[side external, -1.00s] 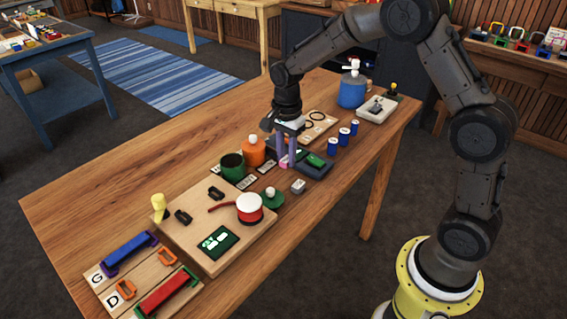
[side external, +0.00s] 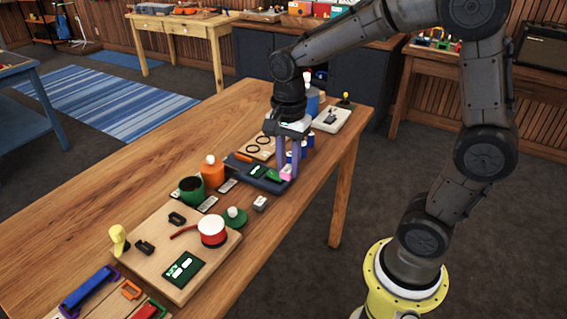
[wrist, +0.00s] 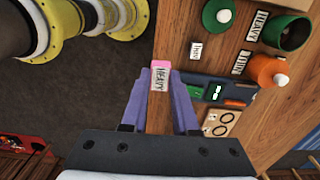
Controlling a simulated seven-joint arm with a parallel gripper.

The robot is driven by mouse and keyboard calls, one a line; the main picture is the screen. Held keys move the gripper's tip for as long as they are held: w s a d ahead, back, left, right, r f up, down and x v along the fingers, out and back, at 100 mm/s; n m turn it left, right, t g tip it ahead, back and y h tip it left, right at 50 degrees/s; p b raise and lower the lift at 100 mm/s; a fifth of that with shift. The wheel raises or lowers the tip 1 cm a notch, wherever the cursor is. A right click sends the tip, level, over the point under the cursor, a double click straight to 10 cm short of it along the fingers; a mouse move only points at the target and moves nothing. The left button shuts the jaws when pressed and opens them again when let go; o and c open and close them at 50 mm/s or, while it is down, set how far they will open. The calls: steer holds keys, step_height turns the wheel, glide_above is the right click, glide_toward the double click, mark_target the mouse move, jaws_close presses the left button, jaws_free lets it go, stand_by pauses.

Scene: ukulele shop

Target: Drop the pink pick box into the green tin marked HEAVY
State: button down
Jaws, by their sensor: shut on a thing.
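The pink pick box (side external: 286,173) is held between the purple fingertips of my gripper (side external: 288,167), which is shut on it. In the wrist view, the box (wrist: 160,77) shows a pink top edge and a white HEAVY label. My gripper is at the right end of the dark tray, near the table's front edge. The green tin (side external: 191,191) stands to its left, open at the top with a dark inside. In the wrist view, the tin (wrist: 294,33) is at the upper right beside a HEAVY card (wrist: 257,26).
A lidded orange tin (side external: 211,172) stands beside the green tin, by the THIN card (wrist: 243,63). The dark tray (side external: 246,172) lies between my gripper and the tins.

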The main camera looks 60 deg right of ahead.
steer(key=shift+s, duration=0.15)
steer(key=w+a+r, duration=0.2)
steer(key=w+r, duration=0.2)
steer(key=w, duration=0.7)
steer(key=w+a+r, duration=0.2)
steer(key=w+r, duration=0.1)
steer(key=w, duration=0.8)
step_height(320, 180, down, 10)
steer(key=w+a, duration=0.1)
steer(key=w, duration=0.2)
steer(key=shift+a, duration=0.3)
